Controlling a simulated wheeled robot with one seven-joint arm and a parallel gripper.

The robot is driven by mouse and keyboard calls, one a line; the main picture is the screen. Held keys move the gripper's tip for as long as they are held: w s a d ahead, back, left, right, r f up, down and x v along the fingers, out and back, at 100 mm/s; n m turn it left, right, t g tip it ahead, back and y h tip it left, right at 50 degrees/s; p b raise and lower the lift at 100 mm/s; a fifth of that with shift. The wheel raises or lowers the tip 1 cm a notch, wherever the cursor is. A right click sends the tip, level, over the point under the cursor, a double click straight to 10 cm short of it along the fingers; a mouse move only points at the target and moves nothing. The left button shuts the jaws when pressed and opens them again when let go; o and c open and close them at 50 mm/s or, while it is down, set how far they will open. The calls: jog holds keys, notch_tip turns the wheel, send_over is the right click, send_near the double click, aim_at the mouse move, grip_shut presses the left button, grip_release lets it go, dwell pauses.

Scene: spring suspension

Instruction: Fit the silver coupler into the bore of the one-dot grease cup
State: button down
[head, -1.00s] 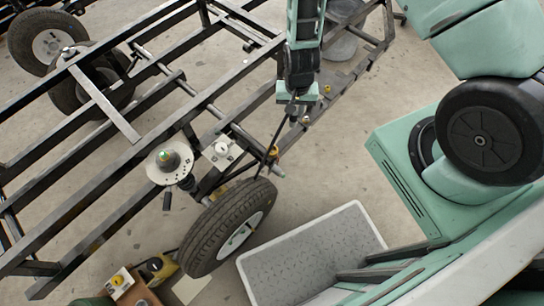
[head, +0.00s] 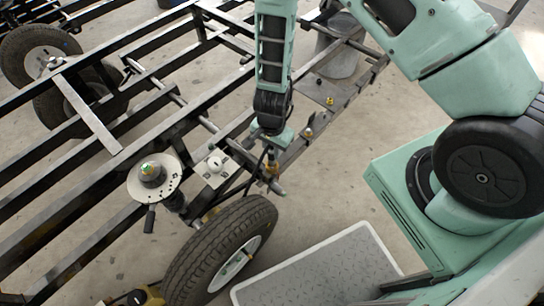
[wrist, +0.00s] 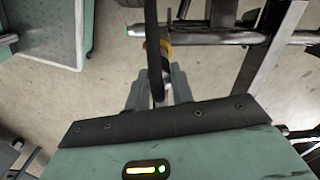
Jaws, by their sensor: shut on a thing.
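My gripper (head: 271,158) is low beside the frame's near rail, above and behind the wheel. Its grey fingers show in the wrist view (wrist: 158,86), shut on what appears to be the coupler, mostly hidden behind a black hose (wrist: 152,40). The hose (head: 254,178) also runs down from the gripper in the head view. A brass-coloured cup-like fitting (head: 273,168) is right at the fingertips; its brass part shows just beyond them in the wrist view (wrist: 165,47). I cannot tell whether the coupler touches it. Other brass fittings (head: 309,132) and (head: 330,100) sit farther along. No dot marks are readable.
The black steel frame (head: 120,145) fills the left. A tyre (head: 205,255) stands close in front of my gripper. A round metal disc (head: 170,187) and a white plate (head: 214,168) sit left of it. A grey-floored tray (head: 320,275) lies at the front.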

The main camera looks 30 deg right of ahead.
aim_at(272, 155)
jog(key=shift+f+b, duration=0.4)
jog(key=shift+f, duration=1.25)
jog(key=shift+f, duration=0.15)
jog(key=c, duration=1.2)
grip_release()
